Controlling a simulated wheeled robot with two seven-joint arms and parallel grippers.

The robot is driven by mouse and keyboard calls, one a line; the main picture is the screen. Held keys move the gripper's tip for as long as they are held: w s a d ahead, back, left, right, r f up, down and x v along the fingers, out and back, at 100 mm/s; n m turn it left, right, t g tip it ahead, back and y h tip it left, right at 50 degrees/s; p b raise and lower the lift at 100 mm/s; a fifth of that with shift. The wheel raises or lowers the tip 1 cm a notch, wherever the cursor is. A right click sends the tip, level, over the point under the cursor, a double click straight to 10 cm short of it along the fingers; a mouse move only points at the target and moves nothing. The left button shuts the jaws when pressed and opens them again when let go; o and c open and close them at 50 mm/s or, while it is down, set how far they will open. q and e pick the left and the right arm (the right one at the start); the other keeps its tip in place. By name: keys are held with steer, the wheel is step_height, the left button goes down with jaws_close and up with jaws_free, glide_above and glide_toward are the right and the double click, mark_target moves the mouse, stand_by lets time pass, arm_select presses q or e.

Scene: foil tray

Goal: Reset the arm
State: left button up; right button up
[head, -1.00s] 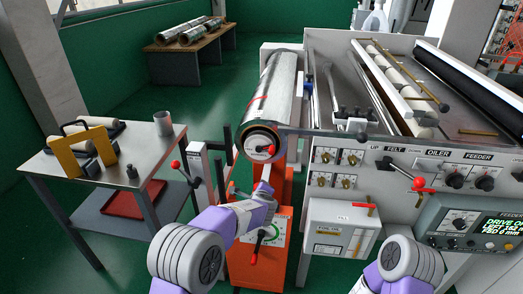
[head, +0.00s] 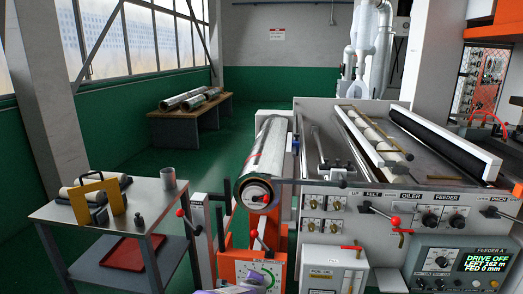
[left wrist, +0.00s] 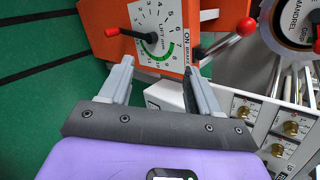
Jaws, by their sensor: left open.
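My left gripper (left wrist: 158,70) is open and empty in the left wrist view. Its two grey fingers point at the orange stand (left wrist: 100,15) with the white numbered dial plate (left wrist: 155,50). I cannot tell how far the fingertips are from it. A red-knobbed lever (left wrist: 238,30) lies just beyond the right finger. In the head view only a purple bit of my left arm shows at the bottom edge, below the orange stand (head: 230,266). The foil roll (head: 267,150) lies above that stand, with a red knob at its near end. My right gripper is out of view.
The grey machine (head: 390,232) with knobs, levers and a lit display (head: 483,260) fills the right. A metal side table (head: 70,217) with a yellow bracket (head: 98,195) and a cup stands at left. A bench (head: 190,122) with rolls is behind. Green floor lies between.

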arm_select(q)
steer(key=s+a+f+n+g+h+p, duration=0.25)
steer(key=s+f+n+g, duration=0.55)
steer(key=s+f, duration=0.85)
steer(key=s+a+f+n+h+p, duration=0.1)
steer(key=s+n, duration=0.7)
steer(key=s, duration=0.3)
steer(key=s+a+f+n+g+h+p, duration=0.1)
steer(key=s+a+n, duration=0.1)
steer(key=s+n, duration=0.7)
steer(key=shift+s+a+p, duration=0.2)
steer(key=shift+s+p, duration=0.15)
steer(key=shift+s, duration=0.7)
